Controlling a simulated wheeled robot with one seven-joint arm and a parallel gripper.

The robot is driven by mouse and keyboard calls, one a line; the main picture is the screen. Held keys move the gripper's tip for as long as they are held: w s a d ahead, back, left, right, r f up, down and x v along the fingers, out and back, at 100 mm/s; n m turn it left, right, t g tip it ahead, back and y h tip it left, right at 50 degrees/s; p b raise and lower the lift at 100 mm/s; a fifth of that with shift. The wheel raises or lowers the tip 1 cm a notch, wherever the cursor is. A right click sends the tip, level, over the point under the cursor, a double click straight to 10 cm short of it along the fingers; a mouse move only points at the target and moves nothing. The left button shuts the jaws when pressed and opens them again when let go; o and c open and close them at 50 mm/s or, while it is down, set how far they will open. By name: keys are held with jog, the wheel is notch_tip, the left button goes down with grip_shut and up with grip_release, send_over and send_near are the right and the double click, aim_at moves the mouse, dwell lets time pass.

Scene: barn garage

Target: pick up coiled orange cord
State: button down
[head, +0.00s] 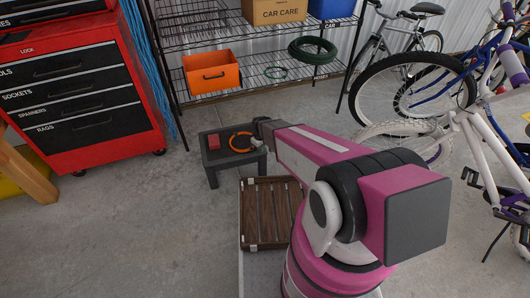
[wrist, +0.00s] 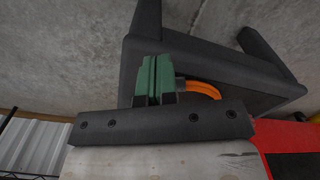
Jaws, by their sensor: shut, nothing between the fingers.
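The coiled orange cord (head: 240,142) lies on a small dark grey stool (head: 222,160) in the head view. Part of the cord (wrist: 203,88) also shows in the wrist view, just right of my fingers and partly hidden behind my gripper. My gripper (wrist: 157,77) has green finger pads that are closed together with nothing between them. In the head view my arm reaches to the right side of the stool, with the gripper close beside the cord. I cannot tell whether the fingers touch the cord.
A small red box (head: 212,142) sits on the stool, left of the cord. A brown slatted crate (head: 268,212) stands in front of the stool. A red tool chest (head: 85,85) is at left, a wire shelf with an orange bin (head: 212,77) behind, bicycles (head: 415,95) at right.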

jog(key=w+a, duration=0.4)
jog(key=w, duration=0.1)
jog(key=shift+w+a, duration=0.1)
jog(key=shift+w+a+f, duration=0.15)
jog(key=shift+a+f, duration=0.05)
jog(key=shift+f, duration=0.05)
jog(key=shift+d+f, duration=0.1)
jog(key=shift+f, duration=0.45)
